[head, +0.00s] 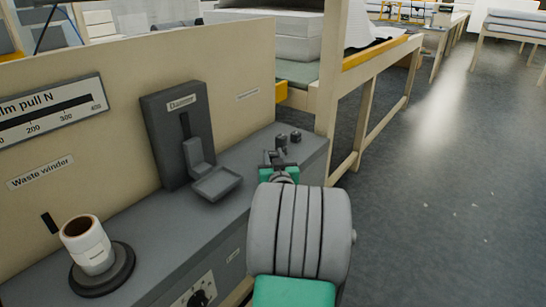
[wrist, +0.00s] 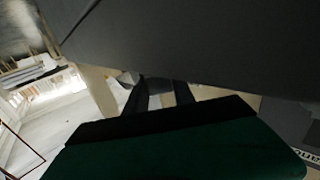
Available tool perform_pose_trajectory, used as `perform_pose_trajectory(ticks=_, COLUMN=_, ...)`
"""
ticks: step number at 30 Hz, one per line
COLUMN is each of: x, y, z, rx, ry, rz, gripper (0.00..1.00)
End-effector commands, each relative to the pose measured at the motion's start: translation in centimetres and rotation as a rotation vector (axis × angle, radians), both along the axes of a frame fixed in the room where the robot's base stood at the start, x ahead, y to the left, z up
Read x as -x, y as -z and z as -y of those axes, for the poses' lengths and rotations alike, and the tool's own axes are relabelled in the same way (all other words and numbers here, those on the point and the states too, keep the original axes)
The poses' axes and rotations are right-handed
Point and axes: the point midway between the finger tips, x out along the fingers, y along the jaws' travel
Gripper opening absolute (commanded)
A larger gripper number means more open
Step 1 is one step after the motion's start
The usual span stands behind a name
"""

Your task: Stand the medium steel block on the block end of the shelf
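Two small dark grey blocks stand near the far right end of the grey shelf (head: 245,155): a left block (head: 281,140) and a right block (head: 295,136). I cannot tell which of them, if either, is the medium steel block. My gripper (head: 279,158) is low at the shelf's right end, just in front of the left block. My own arm hides part of it. In the wrist view, two dark fingers (wrist: 162,95) stand apart with a paler patch between them. I cannot tell whether that patch is a held block or background.
A dark upright stand with a small tray (head: 217,183) is left of my gripper.

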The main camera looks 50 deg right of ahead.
Motion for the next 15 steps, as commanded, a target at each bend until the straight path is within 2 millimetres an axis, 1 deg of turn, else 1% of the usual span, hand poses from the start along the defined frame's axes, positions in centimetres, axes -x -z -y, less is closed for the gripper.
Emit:
perform_pose_trajectory(ticks=1, x=0.00, y=-0.05, z=0.00, rx=0.000, ry=0.000, rz=0.000, gripper=0.35)
perform_pose_trajectory(ticks=7, x=0.00, y=-0.07, z=0.00, rx=0.000, ry=0.000, rz=0.000, gripper=0.51)
perform_pose_trajectory(ticks=15, x=0.00, y=-0.32, z=0.00, rx=0.000, ry=0.000, rz=0.000, gripper=0.51)
